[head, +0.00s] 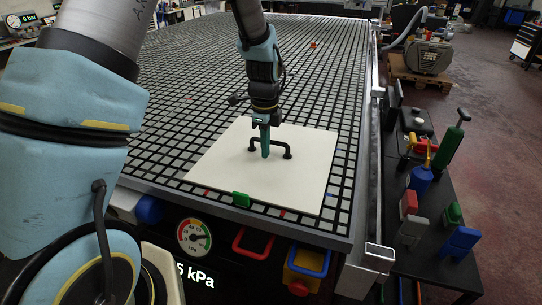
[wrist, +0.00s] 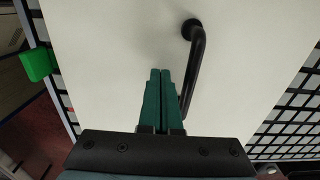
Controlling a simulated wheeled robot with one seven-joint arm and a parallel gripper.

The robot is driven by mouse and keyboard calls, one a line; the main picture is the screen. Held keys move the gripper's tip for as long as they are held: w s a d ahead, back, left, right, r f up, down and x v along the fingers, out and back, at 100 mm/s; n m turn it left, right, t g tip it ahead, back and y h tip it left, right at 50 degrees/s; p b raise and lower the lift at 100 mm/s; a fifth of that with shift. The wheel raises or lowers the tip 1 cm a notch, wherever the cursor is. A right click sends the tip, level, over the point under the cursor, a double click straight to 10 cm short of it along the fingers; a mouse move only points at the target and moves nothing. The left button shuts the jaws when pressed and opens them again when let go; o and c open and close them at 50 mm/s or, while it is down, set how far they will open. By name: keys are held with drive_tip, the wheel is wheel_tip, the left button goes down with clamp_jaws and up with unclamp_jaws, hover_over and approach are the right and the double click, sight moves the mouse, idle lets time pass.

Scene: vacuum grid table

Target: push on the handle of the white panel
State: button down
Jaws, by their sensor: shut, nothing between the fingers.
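The white panel (head: 215,166) lies flat on the black grid table near its front edge. A black bar handle (head: 283,145) stands up from the panel's middle. In the wrist view the handle (wrist: 197,60) runs down the right side of the green fingers, over the white panel (wrist: 110,40). My gripper (head: 265,155) points down at the handle, its fingers shut together and empty. In the wrist view the closed fingertips (wrist: 160,72) are beside the handle's bar; I cannot tell whether they touch it. The fingers hide part of the bar in the head view.
A green block (head: 241,200) sits at the panel's front edge and also shows in the wrist view (wrist: 38,64). A pressure gauge (head: 194,236) is on the table's front. A dark side bench (head: 430,200) with coloured tools stands at right. The grid table (head: 200,75) is largely clear behind the panel.

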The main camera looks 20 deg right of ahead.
drive_tip(key=shift+w+d, duration=0.5)
drive_tip(key=shift+w, duration=0.1)
drive_tip(key=shift+w+d+r, duration=0.15)
drive_tip(key=shift+w+d, duration=0.1)
idle(0.5)
drive_tip(key=shift+p, duration=0.85)
idle(1.5)
drive_tip(key=shift+s, duration=0.1)
drive_tip(key=shift+s+a, duration=1.35)
wheel_tip(320, 180, up, 8)
drive_tip(key=p, duration=0.6)
drive_tip(key=shift+p, duration=0.3)
